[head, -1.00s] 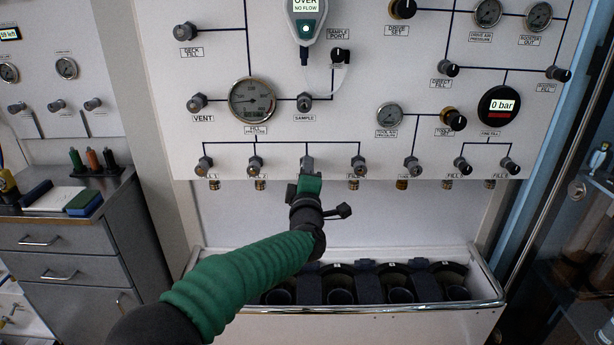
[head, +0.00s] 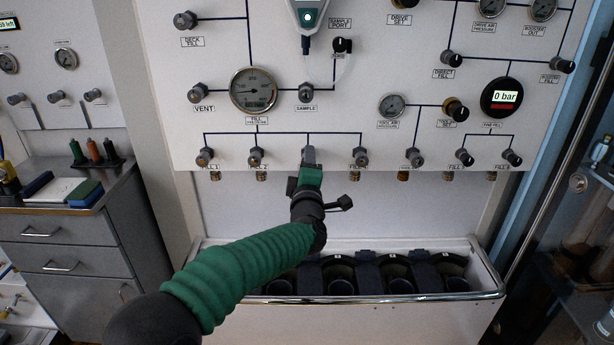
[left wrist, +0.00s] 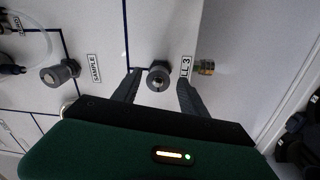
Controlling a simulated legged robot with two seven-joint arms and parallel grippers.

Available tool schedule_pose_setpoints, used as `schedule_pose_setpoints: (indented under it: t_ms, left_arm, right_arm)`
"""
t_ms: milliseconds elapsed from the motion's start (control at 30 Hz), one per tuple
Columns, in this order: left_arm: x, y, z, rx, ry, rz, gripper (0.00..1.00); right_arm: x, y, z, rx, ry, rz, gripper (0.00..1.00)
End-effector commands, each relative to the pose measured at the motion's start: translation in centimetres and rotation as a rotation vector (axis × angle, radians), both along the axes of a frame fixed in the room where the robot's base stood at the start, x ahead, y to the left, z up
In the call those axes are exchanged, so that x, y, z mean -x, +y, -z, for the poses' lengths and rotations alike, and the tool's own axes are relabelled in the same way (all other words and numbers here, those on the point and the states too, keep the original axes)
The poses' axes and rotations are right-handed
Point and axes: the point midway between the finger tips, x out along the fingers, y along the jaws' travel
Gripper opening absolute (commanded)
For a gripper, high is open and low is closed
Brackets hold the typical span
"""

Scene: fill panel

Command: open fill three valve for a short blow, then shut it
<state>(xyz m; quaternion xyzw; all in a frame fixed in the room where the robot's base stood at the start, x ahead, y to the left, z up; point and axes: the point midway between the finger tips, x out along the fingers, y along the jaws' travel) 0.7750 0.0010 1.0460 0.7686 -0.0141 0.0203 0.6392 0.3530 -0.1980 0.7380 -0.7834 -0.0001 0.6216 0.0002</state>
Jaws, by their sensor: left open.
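The fill three valve (left wrist: 158,79) is a small dark knob on the white panel, beside a label of which "LL 3" can be read in the left wrist view. My left gripper (left wrist: 159,84) is open, with one dark finger on each side of this knob. Small gaps seem to show between fingers and knob; I cannot tell if either touches. My right gripper is not in view.
The fill two knob (head: 256,156) and another knob (head: 360,157) flank my gripper. The sample valve (head: 306,93) and fill pressure gauge (head: 254,89) are above. A brass outlet (left wrist: 205,67) is beside the label. A white trough (head: 400,314) with dark round holders stands below.

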Motion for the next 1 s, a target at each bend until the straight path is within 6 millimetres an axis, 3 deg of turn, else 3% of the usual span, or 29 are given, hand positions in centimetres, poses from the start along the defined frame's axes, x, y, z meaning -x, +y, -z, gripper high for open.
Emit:
schedule_pose_setpoints:
  t_ms: [167,400,600,733,1000]
  left_arm:
    - [3.1,0.0,0.2,-0.003,0.000,0.002,0.51]
    - [10.2,-0.1,0.5,-0.004,0.001,0.003,0.51]
    - [14.8,-0.1,0.9,-0.002,0.003,0.002,0.51]
    - [16.1,0.0,1.1,-0.001,0.004,0.000,0.51]
    - [16.3,0.0,1.2,-0.001,0.004,0.000,0.51]
  right_arm:
    - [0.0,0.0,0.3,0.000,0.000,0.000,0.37]
    - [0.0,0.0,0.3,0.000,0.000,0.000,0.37]
    - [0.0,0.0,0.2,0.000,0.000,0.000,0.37]
    - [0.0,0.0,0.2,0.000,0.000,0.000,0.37]
    - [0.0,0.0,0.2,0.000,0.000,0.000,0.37]
